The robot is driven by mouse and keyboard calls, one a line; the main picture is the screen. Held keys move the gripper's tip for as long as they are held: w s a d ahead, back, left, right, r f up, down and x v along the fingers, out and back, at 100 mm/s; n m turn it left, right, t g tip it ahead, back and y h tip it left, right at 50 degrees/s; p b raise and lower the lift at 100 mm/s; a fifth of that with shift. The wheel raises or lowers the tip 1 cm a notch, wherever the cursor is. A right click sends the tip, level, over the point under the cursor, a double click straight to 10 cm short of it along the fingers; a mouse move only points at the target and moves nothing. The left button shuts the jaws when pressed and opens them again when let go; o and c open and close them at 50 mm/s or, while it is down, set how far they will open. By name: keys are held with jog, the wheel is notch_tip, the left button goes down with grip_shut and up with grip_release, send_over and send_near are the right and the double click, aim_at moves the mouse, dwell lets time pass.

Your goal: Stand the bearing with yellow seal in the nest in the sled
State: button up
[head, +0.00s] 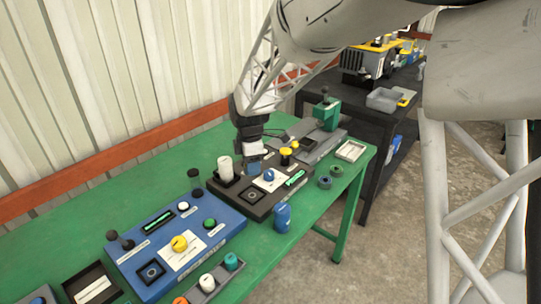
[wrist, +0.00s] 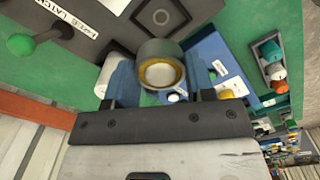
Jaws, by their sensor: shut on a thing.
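My gripper (head: 254,166) hangs over the black station (head: 240,212) on the green table in the head view. In the wrist view its two blue fingers (wrist: 161,84) are shut on the bearing with yellow seal (wrist: 162,72). The bearing is a grey ring with a yellow band around a pale centre, its face toward the wrist camera. I cannot make out the bearing in the head view.
A white cylinder (head: 226,167) stands close left of my gripper, and yellow knobs (head: 288,151) close right. A blue panel (head: 176,240) lies to the left.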

jog(key=w+d+f, duration=0.1)
jog(key=w+d, duration=0.4)
jog(key=d, duration=0.6)
jog(key=w+d+f, duration=0.2)
jog(key=w+d, duration=0.4)
jog(key=d, duration=0.5)
jog(key=shift+w, duration=0.25)
send_over(306, 142)
jog(key=shift+s+f, duration=0.1)
jog(key=shift+f, duration=0.55)
jog(key=shift+f, duration=0.15)
jog(key=shift+f, duration=1.65)
jog(key=shift+f, duration=0.15)
